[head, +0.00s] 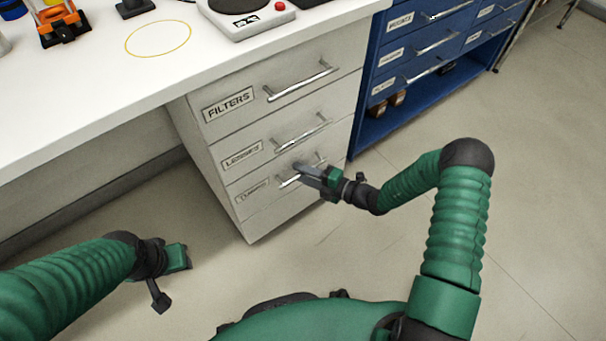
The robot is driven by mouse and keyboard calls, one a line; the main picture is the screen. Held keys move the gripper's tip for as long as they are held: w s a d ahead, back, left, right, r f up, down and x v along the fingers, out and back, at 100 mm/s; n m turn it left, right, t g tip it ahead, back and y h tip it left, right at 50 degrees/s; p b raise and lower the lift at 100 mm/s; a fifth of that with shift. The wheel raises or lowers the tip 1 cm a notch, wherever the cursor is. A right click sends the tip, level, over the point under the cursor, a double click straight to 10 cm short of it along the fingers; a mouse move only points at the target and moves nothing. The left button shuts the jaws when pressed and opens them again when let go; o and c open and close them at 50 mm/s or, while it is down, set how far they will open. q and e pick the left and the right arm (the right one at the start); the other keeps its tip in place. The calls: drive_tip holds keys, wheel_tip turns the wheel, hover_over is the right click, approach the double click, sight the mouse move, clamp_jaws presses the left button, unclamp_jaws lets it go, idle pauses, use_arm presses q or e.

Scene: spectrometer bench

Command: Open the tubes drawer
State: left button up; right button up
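The white drawer unit (235,152) stands under the bench and has three labelled drawers. The top drawer (240,88) reads FILTERS; the middle label is hard to read. The bottom drawer (262,205) has a small label that looks like TUBES, and its front looks flush with the unit. My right gripper (301,170) is at the bottom drawer's bar handle (288,181) and covers part of it. I cannot tell whether the fingers are closed around the bar. My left gripper (178,257) is low at the left, away from the drawers, with its fingers not clearly seen.
A blue cabinet (373,60) with labelled drawers and an open lower shelf stands right of the white unit. On the white bench top (90,95) are a yellow ring (158,55), an orange device (62,25) and a hotplate-like instrument (245,30). The floor before the drawers is clear.

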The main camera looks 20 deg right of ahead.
clamp_jaws()
drive_tip(key=shift+s+f, duration=0.1)
drive_tip(key=shift+s, duration=0.05)
idle(1.1)
